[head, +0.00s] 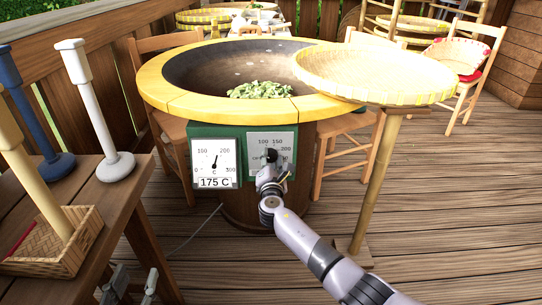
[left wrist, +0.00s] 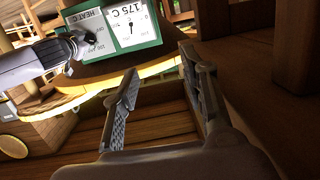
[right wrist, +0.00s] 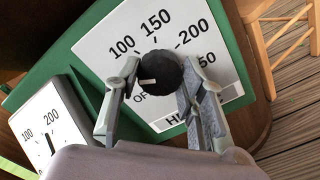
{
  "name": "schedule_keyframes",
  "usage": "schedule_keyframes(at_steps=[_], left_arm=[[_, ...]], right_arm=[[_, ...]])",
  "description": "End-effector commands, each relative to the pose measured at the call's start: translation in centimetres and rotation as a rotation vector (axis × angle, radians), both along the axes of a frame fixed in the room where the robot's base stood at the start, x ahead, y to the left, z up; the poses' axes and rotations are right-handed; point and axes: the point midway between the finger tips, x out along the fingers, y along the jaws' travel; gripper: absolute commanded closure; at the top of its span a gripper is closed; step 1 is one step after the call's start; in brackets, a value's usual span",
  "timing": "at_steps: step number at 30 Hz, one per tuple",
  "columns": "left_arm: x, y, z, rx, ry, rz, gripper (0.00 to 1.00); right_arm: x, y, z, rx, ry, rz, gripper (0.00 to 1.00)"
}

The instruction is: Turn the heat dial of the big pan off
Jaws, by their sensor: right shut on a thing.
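The heat dial is a black round knob (right wrist: 160,76) on a white plate marked OFF, 100, 150, 200. Its white mark lies on its left side in the right wrist view, near the OFF lettering and below 100. My right gripper (head: 272,162) has its fingers on either side of the knob and is shut on it; its arm hides part of the plate in the head view. The big pan (head: 160,90) has a yellow rim and chopped green food inside. The gauge (head: 213,160) beside the dial reads 175 C. My left gripper (head: 130,286) is open and empty, low by the side table.
A wooden side table (head: 135,188) at left holds white and blue posts and a wicker basket (head: 85,235). A yellow woven tray (head: 375,75) on a pole stands right of the pan. Chairs (head: 470,60) stand behind. Deck floor at right is clear.

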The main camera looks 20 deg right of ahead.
Motion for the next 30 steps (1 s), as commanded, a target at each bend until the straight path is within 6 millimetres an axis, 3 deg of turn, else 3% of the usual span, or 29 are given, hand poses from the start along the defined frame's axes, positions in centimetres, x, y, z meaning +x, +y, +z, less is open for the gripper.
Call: schedule_keyframes(at_steps=[8,15,24,30], left_arm=[[-3.4,1.9,-6.3,0.092,0.381,0.026,0.60],[-8.5,3.8,-10.6,0.164,0.706,0.049,0.60],[-15.4,6.0,-12.9,0.233,1.046,0.073,0.60],[-16.6,6.3,-12.6,0.243,1.096,0.076,0.60]], right_arm=[[0.0,0.1,0.2,-0.253,0.076,0.003,0.91],[0.0,0.1,0.2,-0.472,0.139,0.003,0.91],[0.0,0.2,0.1,-0.736,0.215,0.004,0.91],[0.0,0.2,0.0,-0.882,0.257,0.002,0.91]])
